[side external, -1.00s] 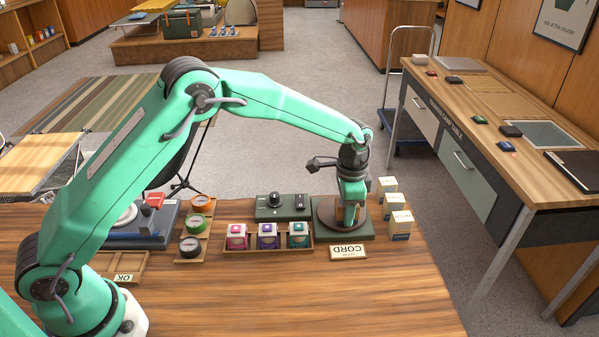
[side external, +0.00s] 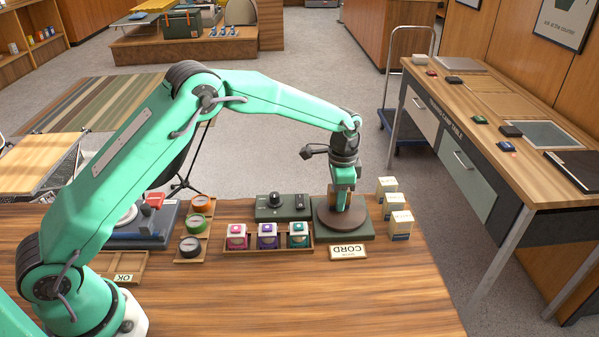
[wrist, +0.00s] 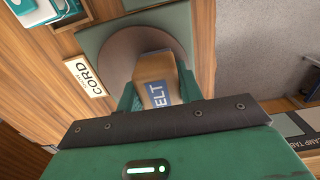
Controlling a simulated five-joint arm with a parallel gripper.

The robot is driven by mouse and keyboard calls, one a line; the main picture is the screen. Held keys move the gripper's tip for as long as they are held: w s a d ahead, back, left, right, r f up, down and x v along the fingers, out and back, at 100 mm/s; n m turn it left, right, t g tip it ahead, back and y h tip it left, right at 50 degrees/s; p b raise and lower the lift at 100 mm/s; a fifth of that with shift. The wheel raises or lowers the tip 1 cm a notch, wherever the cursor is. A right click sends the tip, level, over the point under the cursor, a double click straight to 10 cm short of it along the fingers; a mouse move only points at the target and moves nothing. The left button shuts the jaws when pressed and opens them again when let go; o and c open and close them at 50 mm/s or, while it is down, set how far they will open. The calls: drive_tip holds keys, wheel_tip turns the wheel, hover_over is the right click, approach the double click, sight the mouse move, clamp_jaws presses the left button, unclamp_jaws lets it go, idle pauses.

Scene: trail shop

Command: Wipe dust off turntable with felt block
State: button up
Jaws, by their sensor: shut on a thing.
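My gripper (side external: 341,204) is shut on the felt block, over the turntable. In the wrist view the felt block (wrist: 153,66) is tan with a blue label, partly readable as "ELT", held between my green fingers. The turntable (side external: 325,219) is a round brown disc on a dark green base (side external: 364,232). Its disc also shows in the wrist view (wrist: 119,62), with the block over its middle-right part. The block's lower end is at or very near the disc; I cannot tell whether it touches. No dust can be made out on the disc.
A "CORD" sign (side external: 348,252) stands in front of the turntable. Small cartons (side external: 400,225) stand close on its right. A green box with a knob (side external: 282,206) and a tray of colored boxes (side external: 268,241) are on its left. The front counter is clear.

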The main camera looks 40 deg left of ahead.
sight(341, 222)
drive_tip(key=shift+w+a, duration=0.5)
drive_tip(key=shift+a, duration=0.05)
drive_tip(key=shift+s+d, duration=2.7)
drive_tip(key=shift+s, duration=0.05)
wheel_tip(341, 222, up, 8)
drive_tip(key=shift+a+r, duration=0.1)
